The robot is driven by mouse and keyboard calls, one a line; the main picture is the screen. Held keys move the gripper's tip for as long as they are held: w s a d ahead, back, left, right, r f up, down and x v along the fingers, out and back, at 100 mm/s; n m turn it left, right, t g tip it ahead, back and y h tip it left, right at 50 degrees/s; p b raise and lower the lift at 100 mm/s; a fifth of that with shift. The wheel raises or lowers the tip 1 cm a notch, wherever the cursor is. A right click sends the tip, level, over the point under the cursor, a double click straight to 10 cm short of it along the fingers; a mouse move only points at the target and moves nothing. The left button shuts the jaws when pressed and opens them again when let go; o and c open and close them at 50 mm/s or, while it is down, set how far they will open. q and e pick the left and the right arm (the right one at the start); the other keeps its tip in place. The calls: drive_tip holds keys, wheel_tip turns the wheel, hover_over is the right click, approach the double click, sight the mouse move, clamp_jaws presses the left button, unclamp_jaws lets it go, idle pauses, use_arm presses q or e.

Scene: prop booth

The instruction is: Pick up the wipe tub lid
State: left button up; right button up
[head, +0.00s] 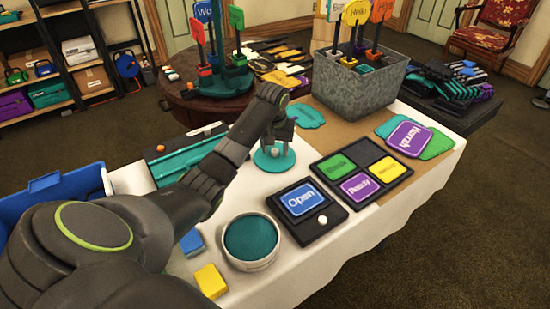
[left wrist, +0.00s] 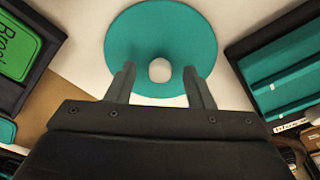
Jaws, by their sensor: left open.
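The wipe tub lid is a flat teal disc (head: 266,165) with a pale round knob, lying on the white-covered table. It fills the top middle of the left wrist view (left wrist: 160,28). My left gripper (head: 278,150) is right above the lid, pointing down. In the left wrist view its open fingers (left wrist: 160,76) stand on either side of the knob, with a gap visible on both sides. The wipe tub (head: 246,266), a pale round tub with teal contents, stands uncovered nearer the front. My right gripper is not in view.
An "Open" sign board (head: 303,200) and a black tray of coloured signs (head: 374,144) lie right of the lid. A teal case (head: 180,165) lies left. A grey bin (head: 365,95) stands behind. Yellow (head: 210,281) and blue (head: 192,242) blocks lie beside the tub.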

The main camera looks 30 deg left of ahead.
use_arm(q)
drive_tip(key=shift+c, duration=0.5)
drive_tip(key=c, duration=0.9)
clamp_jaws()
